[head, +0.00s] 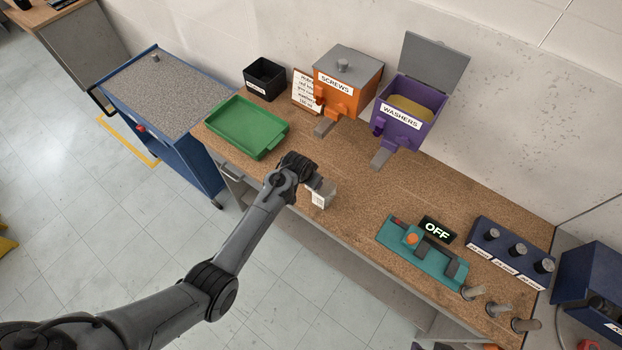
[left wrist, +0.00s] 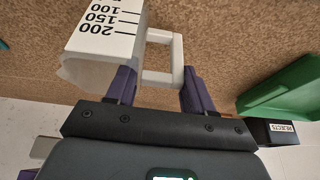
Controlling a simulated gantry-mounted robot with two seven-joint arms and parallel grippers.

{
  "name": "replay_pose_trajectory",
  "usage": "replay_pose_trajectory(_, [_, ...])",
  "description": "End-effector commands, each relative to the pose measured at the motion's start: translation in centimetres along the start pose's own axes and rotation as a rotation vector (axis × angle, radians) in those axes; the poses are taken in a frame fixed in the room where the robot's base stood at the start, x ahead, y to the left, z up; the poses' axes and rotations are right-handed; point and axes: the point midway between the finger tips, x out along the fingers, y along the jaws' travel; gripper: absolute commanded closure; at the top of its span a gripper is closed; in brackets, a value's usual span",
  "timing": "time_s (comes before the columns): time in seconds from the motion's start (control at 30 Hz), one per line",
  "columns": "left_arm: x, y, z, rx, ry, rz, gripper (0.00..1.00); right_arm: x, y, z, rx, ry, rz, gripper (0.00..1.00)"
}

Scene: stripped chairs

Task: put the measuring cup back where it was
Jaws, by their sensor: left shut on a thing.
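The measuring cup (head: 323,196) is white with a squared body, near the front edge of the wooden bench (head: 350,225) in the head view. In the left wrist view the cup (left wrist: 104,42) shows the marks 100, 150 and 200, upside down in the picture. My left gripper (head: 316,183) is at the cup. In the left wrist view its purple fingers (left wrist: 160,88) are on either side of the cup's handle (left wrist: 165,75), shut on it. I cannot tell whether the cup touches the bench. My right gripper is not in view.
A green tray (head: 248,118), black REJECTS bin (head: 264,82), orange SCREWS bin (head: 345,85) and open purple WASHERS bin (head: 402,120) stand along the back. A teal fixture (head: 425,262), OFF sign (head: 437,231) and knob panel (head: 510,252) are right. The bench middle is clear.

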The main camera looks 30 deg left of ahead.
Motion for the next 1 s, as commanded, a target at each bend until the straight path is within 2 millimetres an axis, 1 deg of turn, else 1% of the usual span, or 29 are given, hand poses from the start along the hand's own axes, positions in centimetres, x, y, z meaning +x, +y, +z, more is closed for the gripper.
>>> replay_pose_trajectory(0.07, [0.3,0.0,0.1,0.000,0.000,0.000,1.00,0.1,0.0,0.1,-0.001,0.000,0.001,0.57])
replay_pose_trajectory(0.1, [0.2,0.0,0.1,0.000,0.000,0.000,0.42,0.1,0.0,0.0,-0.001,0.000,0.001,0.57])
replay_pose_trajectory(0.23, [0.2,0.0,0.1,0.000,0.000,0.000,0.22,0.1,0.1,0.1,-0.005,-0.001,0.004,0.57])
replay_pose_trajectory(0.5, [0.1,0.0,0.1,0.000,0.000,0.000,0.22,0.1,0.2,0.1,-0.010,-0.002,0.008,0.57])
replay_pose_trajectory(0.67, [-0.5,0.0,0.0,0.000,-0.001,0.001,0.22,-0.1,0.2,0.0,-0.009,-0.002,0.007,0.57])
replay_pose_trajectory(0.77, [-1.5,0.1,-0.1,0.001,0.000,0.001,0.22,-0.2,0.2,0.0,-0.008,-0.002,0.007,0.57])
replay_pose_trajectory(0.87, [-2.9,0.1,-0.1,0.001,0.001,0.001,0.22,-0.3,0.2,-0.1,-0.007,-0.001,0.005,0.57])
replay_pose_trajectory(1.0, [-5.4,0.0,-0.1,-0.001,0.003,0.001,0.22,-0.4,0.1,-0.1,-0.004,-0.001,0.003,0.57])
